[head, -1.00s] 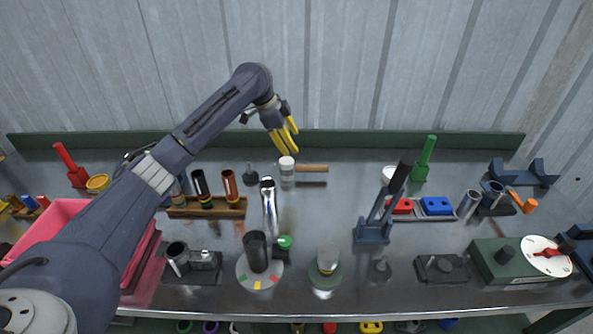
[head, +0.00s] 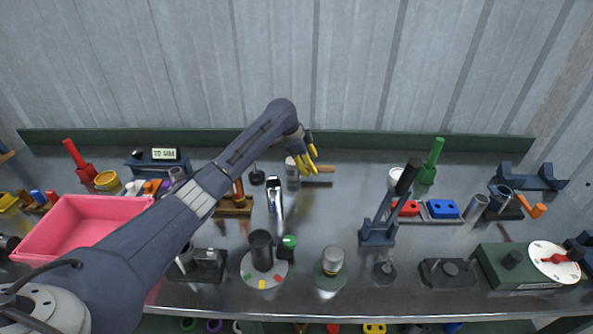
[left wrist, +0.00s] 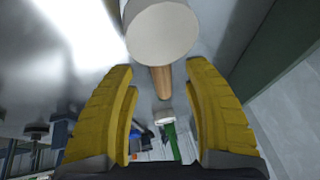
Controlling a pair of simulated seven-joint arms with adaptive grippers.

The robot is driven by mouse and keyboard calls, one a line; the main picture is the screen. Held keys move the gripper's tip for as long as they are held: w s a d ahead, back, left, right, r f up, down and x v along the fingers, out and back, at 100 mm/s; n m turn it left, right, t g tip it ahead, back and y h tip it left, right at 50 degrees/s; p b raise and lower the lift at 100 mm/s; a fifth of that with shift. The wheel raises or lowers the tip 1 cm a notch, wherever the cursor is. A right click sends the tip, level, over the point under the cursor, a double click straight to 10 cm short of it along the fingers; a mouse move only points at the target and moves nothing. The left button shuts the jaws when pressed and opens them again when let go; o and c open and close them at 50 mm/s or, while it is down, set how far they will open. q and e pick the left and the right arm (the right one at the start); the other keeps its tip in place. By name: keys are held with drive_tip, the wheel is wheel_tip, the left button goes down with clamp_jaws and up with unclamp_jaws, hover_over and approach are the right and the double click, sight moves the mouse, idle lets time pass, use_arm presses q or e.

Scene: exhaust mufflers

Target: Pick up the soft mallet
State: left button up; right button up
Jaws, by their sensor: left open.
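The soft mallet lies at the back middle of the bench, with a pale cylindrical head (head: 291,168) and a wooden handle (head: 324,169) extending right. My left gripper (head: 311,163) has yellow fingers and is open above it; in the head view the fingers cover part of the mallet where head and handle meet. In the left wrist view the white head (left wrist: 162,32) is beyond the fingertips at top centre, and the handle (left wrist: 163,82) runs down between the open fingers (left wrist: 160,72). Nothing is held. The right gripper is not in view.
A pink bin (head: 85,203) stands at left under my arm. A dark clamp lever (head: 378,235) stands right of centre. The green back ledge (head: 440,148) is behind.

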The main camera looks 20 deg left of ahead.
use_arm(q)
drive_tip(key=shift+x, duration=1.95)
clamp_jaws()
